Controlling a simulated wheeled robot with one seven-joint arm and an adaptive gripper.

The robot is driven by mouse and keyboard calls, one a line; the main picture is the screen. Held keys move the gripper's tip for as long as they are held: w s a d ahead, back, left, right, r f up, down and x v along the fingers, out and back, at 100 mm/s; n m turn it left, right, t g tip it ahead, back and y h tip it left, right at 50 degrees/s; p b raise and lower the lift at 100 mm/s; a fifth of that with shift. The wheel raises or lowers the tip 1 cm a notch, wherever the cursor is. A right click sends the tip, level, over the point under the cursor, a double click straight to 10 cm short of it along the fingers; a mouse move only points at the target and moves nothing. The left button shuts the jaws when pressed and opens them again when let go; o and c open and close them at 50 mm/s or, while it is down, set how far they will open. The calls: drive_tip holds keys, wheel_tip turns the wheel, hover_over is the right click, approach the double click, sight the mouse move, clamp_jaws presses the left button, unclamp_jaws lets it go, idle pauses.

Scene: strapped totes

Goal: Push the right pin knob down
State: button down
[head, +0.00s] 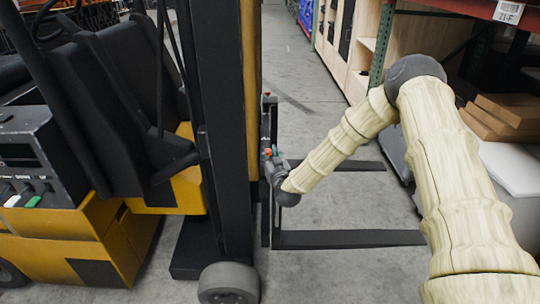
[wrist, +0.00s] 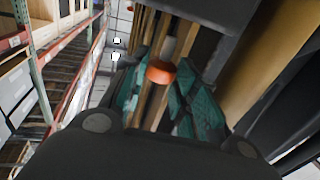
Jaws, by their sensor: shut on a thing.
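An orange pin knob (wrist: 160,72) sits between the teal fingers of my gripper (wrist: 165,82) in the wrist view. The fingers lie on both sides of it, and my gripper is shut on it. In the head view my gripper (head: 274,157) is at the forklift's fork carriage, with a bit of the orange knob (head: 268,152) showing at the fingertips. A second small orange knob (head: 267,94) shows farther back on the carriage. I cannot tell from these views which knob is the right one. The pin below the held knob is mostly hidden.
The yellow and black forklift (head: 180,195) fills the left, with its mast (head: 222,120) close beside my gripper. Two dark forks (head: 350,238) stretch to the right, below my arm. Shelving with boxes (head: 505,115) stands at the right. Grey floor (head: 330,275) is clear in front.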

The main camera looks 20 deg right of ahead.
wheel_tip(320, 180, down, 2)
drive_tip(key=shift+f+b, duration=0.1)
drive_tip(key=shift+b, duration=0.7)
drive_tip(key=c, duration=1.4)
unclamp_jaws()
drive_tip(key=shift+d, duration=0.1)
drive_tip(key=shift+s, duration=0.5)
drive_tip(key=s, duration=1.1)
